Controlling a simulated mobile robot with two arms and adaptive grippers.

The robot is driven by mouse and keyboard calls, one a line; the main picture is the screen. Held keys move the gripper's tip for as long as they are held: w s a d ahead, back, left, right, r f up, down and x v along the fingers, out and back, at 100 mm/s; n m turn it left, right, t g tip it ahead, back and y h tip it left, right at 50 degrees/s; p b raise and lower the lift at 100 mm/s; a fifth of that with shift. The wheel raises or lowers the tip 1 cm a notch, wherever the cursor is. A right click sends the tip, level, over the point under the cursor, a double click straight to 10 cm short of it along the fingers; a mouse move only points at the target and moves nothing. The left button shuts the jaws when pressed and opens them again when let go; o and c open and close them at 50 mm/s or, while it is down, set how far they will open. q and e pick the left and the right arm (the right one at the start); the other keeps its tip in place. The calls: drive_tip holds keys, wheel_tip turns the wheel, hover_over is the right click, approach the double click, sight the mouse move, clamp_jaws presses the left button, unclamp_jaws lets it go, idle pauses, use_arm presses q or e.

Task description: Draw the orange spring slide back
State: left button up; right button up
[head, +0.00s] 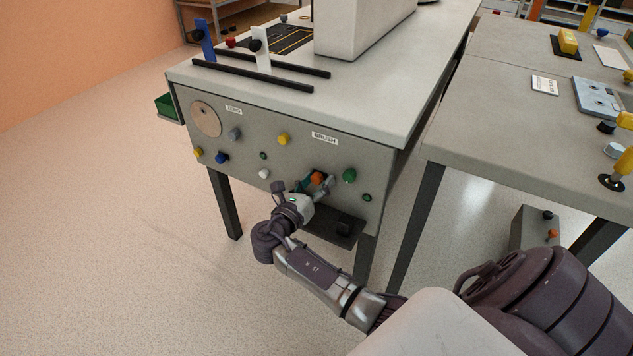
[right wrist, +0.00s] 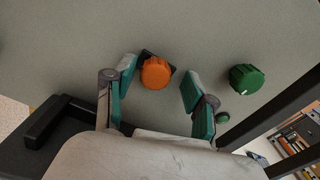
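The orange spring slide (head: 317,178) is a round orange knob on the front panel of the grey bench, below the right-hand label. In the right wrist view the orange knob (right wrist: 156,73) sits in front of a small dark plate. My right gripper (head: 318,184) is at the panel, around the knob's place. In the right wrist view my right gripper (right wrist: 154,82) has its two fingers spread, one on each side of the knob, with visible gaps on both sides. The left gripper is not in view.
A green knob (head: 349,175) is close right of the orange one, also in the right wrist view (right wrist: 246,80). Yellow, blue, grey and white knobs dot the panel (head: 300,150). A dark shelf (head: 338,229) juts out below. A second table (head: 510,130) stands right.

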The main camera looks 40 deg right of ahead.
drive_tip(key=shift+a, duration=0.15)
drive_tip(key=v, duration=1.1)
drive_tip(key=shift+s+a, duration=0.15)
drive_tip(key=shift+a, duration=0.2)
drive_tip(key=shift+f, duration=0.15)
